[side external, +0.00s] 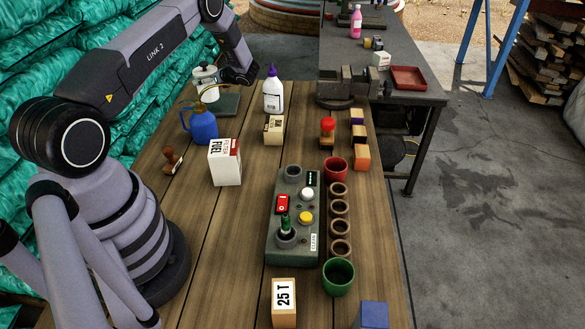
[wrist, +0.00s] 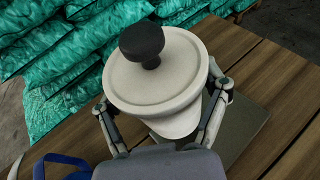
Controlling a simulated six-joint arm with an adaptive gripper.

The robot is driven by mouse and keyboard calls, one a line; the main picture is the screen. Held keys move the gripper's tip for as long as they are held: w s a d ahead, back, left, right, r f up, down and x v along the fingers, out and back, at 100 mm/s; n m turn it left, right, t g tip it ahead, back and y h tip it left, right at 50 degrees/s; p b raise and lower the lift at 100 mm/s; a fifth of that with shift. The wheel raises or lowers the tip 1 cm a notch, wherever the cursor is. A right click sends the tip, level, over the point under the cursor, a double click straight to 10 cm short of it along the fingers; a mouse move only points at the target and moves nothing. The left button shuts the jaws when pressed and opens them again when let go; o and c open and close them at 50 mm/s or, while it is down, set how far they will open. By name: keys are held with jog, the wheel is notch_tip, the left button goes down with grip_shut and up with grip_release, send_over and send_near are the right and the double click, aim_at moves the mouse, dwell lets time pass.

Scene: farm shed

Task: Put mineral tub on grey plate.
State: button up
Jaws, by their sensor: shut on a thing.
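The mineral tub (wrist: 190,62) is a whitish round tub with a lid and a black knob, filling the middle of the wrist view. My gripper (wrist: 163,105) has a finger on each side of it and is shut on it. The tub looks upright in the side view (side external: 205,76), at the back left of the bench. The grey plate (side external: 228,104) is flat and partly behind and below the tub; it also shows in the wrist view (wrist: 246,122), to the tub's lower right. I cannot tell whether the tub touches the plate.
A blue jug (side external: 201,125) stands just in front of the plate. A white bottle with a purple cap (side external: 273,97) stands to its right. A fuel filter box (side external: 225,163) and a small cream box (side external: 274,130) are nearer. Green wrapped bags (side external: 60,45) are stacked along the left.

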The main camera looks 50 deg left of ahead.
jog(key=shift+f, duration=1.45)
jog(key=shift+f, duration=0.1)
jog(key=shift+f, duration=0.1)
jog(key=o, duration=1.2)
